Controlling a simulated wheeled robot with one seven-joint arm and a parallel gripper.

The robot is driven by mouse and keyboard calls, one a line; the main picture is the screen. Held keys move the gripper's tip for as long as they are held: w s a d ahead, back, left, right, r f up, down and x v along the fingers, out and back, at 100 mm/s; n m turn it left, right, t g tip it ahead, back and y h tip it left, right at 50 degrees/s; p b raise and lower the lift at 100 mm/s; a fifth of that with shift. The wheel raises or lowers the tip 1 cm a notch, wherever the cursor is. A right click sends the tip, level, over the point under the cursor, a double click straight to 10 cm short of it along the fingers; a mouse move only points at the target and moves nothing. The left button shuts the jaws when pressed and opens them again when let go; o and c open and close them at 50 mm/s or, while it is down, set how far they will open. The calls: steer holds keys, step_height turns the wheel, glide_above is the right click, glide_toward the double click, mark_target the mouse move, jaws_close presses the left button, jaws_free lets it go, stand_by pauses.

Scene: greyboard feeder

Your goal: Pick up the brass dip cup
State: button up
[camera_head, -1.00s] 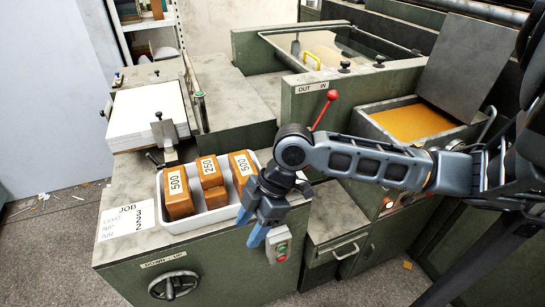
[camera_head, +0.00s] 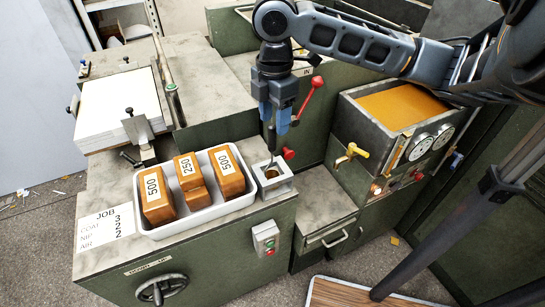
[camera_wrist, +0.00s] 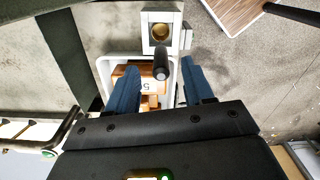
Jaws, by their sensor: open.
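The brass dip cup (camera_head: 271,172) sits in a small grey square holder (camera_head: 279,185) at the cabinet's front right corner, right of the white tray. Its thin upright handle rises toward my gripper. In the wrist view, the cup's round brass bowl (camera_wrist: 160,33) shows at the top, with the dark handle end (camera_wrist: 160,64) nearer the camera. My gripper (camera_head: 274,122) points down above the cup, its blue fingers open. In the wrist view, the handle end lies between the fingertips (camera_wrist: 162,67), with gaps on both sides. Its exact depth between them is unclear.
A white tray (camera_head: 205,217) with three labelled brown blocks stands left of the cup. A red-knobbed lever (camera_head: 308,98) is close right of my gripper. A control box with buttons (camera_head: 266,238) is on the cabinet front. An amber-filled trough (camera_head: 345,97) stands at right.

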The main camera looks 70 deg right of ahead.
mark_target(272, 151)
steer(key=f, duration=0.5)
steer(key=shift+w+a+f, duration=0.2)
steer(key=shift+a+f, duration=0.05)
steer(key=shift+f, duration=0.05)
steer(key=shift+c, duration=0.5)
jaws_close()
